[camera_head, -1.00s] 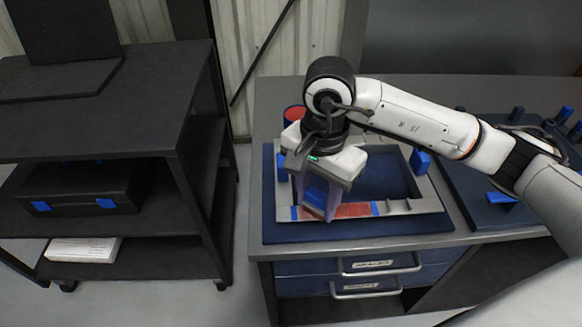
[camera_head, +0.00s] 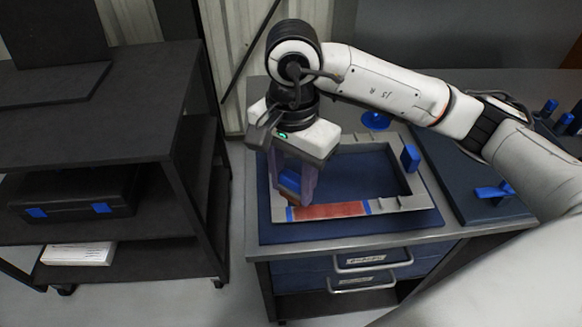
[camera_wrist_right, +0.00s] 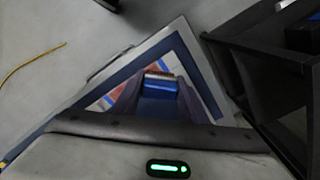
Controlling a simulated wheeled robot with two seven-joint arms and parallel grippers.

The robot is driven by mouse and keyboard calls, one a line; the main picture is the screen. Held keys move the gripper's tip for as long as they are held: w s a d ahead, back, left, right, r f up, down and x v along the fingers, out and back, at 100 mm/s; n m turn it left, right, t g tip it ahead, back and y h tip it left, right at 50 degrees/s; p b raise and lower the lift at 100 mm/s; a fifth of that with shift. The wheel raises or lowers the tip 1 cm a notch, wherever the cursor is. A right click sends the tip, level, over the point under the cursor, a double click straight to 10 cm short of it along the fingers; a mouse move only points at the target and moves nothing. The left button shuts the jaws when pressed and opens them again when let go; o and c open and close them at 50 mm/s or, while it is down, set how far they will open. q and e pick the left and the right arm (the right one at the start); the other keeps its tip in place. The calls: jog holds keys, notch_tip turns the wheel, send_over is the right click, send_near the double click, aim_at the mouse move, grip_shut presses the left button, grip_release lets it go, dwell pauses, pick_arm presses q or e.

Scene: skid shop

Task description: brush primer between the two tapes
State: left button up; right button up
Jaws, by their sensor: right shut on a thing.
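A grey rectangular frame (camera_head: 410,200) lies on a dark blue mat. On its front bar are two blue tapes, the left tape (camera_head: 290,213) and the right tape (camera_head: 367,207). The band between them (camera_head: 332,211) looks red across its visible length. My right gripper (camera_head: 293,202) points down over the left end of the front bar. Whether the bristles touch the bar is hard to tell. My left gripper is out of view.
The mat (camera_head: 300,232) covers the bench top above drawers with handles (camera_head: 372,260). A blue round piece (camera_head: 376,120) stands behind the frame, and a blue block (camera_head: 410,157) sits at its right side. A dark shelf unit (camera_head: 110,130) stands at the left.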

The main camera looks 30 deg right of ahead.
jog(key=shift+r+p, duration=0.3)
jog(key=shift+r, duration=0.75)
